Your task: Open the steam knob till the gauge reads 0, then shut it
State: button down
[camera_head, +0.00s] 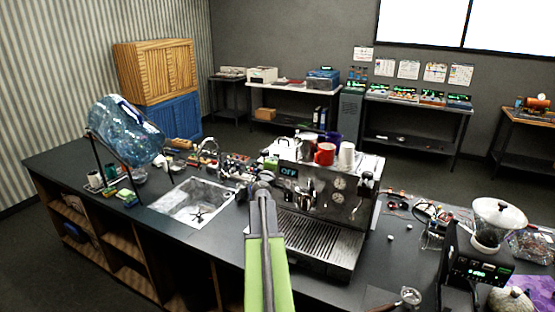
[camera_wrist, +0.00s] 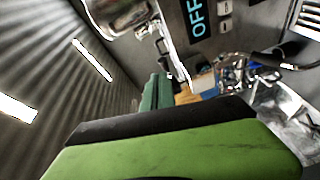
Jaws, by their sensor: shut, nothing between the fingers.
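The espresso machine (camera_head: 318,200) stands on the dark counter, with a blue "OFF" display (camera_head: 289,171) at its upper left front. Two small round gauges (camera_head: 338,183) sit on its front panel; their readings are too small to make out. A dark knob (camera_head: 367,178) shows at the right of the panel; I cannot tell whether it is the steam knob. My gripper (camera_head: 262,192) is shut and empty before the machine's left front, hiding part of it. In the wrist view the "OFF" display (camera_wrist: 197,17) is near the top, beside bright metal fittings (camera_wrist: 125,14).
A sink (camera_head: 192,203) and a tilted blue water bottle (camera_head: 127,130) are to the left. Cups, one red (camera_head: 325,153), stand on the machine. A grinder (camera_head: 493,222) and loose parts crowd the counter's right side.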

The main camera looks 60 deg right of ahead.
jog(key=s+a, duration=0.1)
jog(key=s, duration=0.8)
jog(key=shift+s+r, duration=0.15)
jog(key=shift+s, duration=0.25)
